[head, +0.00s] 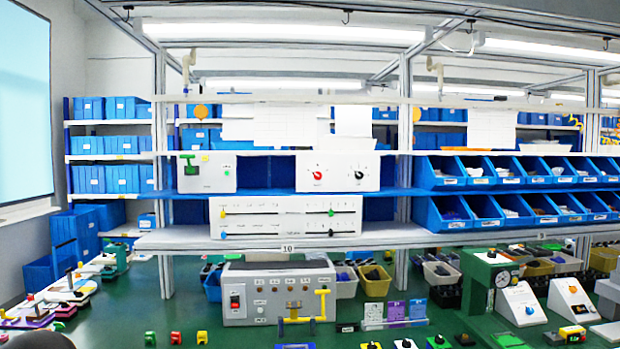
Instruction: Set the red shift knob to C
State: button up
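A small red knob (317,175) sits on the left half of a white panel box (338,183) on the blue upper shelf, near the middle of the head view. Small marks surround the knob, but they are too small to read, so its setting cannot be told. A black knob (358,175) is to its right on the same box. Nothing touches the red knob. My gripper is not in view.
A white slider panel (285,216) stands on the shelf below, and a grey control box (278,292) on the green bench. Left of the knob box is a white box with a green handle (206,172). Blue bins (440,180) fill the right shelves.

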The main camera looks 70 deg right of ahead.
aim_at(316, 174)
jog(key=z, duration=0.5)
jog(key=i, duration=0.8)
jog(key=z, duration=0.8)
